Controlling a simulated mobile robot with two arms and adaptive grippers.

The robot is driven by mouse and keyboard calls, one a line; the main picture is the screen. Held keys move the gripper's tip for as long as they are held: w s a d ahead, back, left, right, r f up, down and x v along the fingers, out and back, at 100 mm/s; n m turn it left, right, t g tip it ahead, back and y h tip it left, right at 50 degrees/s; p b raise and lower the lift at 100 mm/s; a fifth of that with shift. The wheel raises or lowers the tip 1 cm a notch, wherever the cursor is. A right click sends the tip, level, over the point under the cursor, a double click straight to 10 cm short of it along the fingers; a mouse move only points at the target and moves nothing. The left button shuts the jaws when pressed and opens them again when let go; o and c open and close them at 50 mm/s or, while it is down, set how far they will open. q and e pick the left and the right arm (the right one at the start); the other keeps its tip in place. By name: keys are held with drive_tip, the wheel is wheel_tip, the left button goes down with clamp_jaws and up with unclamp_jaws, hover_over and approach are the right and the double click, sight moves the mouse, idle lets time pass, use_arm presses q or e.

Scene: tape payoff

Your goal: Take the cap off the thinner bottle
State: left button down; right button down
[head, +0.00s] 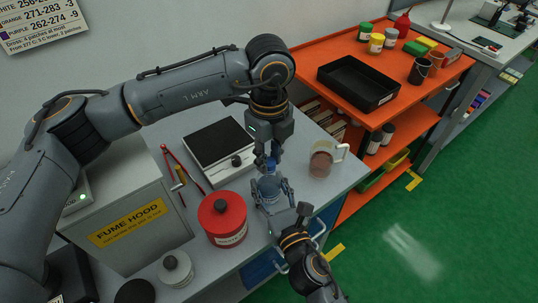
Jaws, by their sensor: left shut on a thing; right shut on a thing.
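The thinner bottle (268,190) is pale blue-grey and stands near the front edge of the grey bench. My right gripper (271,193) comes in from below and is shut on its body. The cap (271,164) is a small blue piece above the bottle. My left gripper (271,155) points straight down from above and is shut on the cap. The fingers hide much of both. I cannot tell whether the cap still touches the bottle's neck.
A red can (222,222) with a dark knob stands left of the bottle. A mug (321,161) with brownish contents stands right. Behind are a black-topped device (218,145) and red-handled tools (183,168). A fume hood box (125,220) is left; an orange shelf (345,48) is right.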

sight(269, 161)
use_arm(q)
drive_tip(key=n, duration=0.3)
drive_tip(key=shift+w, duration=0.1)
drive_tip(key=shift+r, duration=0.2)
idle(0.4)
drive_tip(key=shift+r, duration=0.95)
drive_tip(key=shift+r, duration=2)
use_arm(e)
drive_tip(key=c, duration=0.5)
unclamp_jaws()
drive_tip(key=shift+s, duration=0.1)
